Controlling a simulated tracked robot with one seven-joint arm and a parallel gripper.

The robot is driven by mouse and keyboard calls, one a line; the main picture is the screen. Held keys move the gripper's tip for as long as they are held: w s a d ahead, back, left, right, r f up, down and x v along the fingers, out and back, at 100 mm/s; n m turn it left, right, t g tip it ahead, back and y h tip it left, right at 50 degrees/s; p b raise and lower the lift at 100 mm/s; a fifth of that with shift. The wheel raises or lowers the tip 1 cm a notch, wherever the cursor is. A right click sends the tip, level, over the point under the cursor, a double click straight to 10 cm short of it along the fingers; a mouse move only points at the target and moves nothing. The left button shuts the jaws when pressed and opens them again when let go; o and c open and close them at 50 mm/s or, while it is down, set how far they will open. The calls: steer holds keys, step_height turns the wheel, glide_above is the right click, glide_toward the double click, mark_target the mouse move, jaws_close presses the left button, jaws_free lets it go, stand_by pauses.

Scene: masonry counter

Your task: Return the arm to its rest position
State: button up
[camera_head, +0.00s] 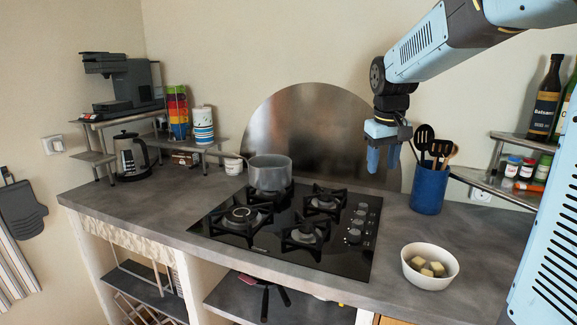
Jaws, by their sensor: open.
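My light-blue arm comes in from the upper right. My gripper (383,158) hangs at its end with the fingers pointing down, in the air above the right side of the cooktop and left of the blue utensil holder in the picture. Its two blue fingers are apart and nothing shows between them. The lower part of my arm fills the right edge of the view.
A gas cooktop (322,264) bears a grey pot (270,174) on a back burner. A white bowl (428,283) with pale cubes stands at the right front. A blue utensil holder (429,190) and a shelf (499,187) with bottles and jars stand right. A kettle (131,156) stands left.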

steer(key=s+f+m+t, duration=0.2)
steer(key=s+t, duration=0.1)
steer(key=s, duration=2.1)
steer(key=shift+s+d+m+y, duration=0.15)
steer(key=shift+s+m+y, duration=0.15)
steer(key=shift+m+y, duration=0.1)
steer(key=shift+f, duration=0.1)
steer(key=shift+c, duration=0.4)
jaws_close()
